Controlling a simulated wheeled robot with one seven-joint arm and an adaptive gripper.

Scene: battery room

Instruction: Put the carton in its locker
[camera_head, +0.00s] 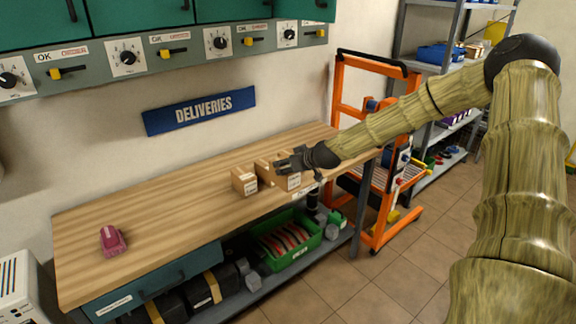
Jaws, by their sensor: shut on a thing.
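Small brown cartons with white labels stand together on the wooden bench. The left carton (245,181) is apart from my gripper. My gripper (288,160) reaches in from the right and is shut on the right carton (287,182), at the bench's right part. Another brown carton surface (265,167) shows just behind and left of it; I cannot tell whether it is a separate box. Green lockers (140,12) run along the wall at the top left, cut off by the picture's edge. The visible fronts appear shut.
A grey panel (85,71) with dials and yellow-handled switches runs under the lockers. The wooden bench (170,210) is mostly clear, with a pink object (112,240) at its left. An orange lift frame (340,95) and grey shelves (440,80) stand at the right.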

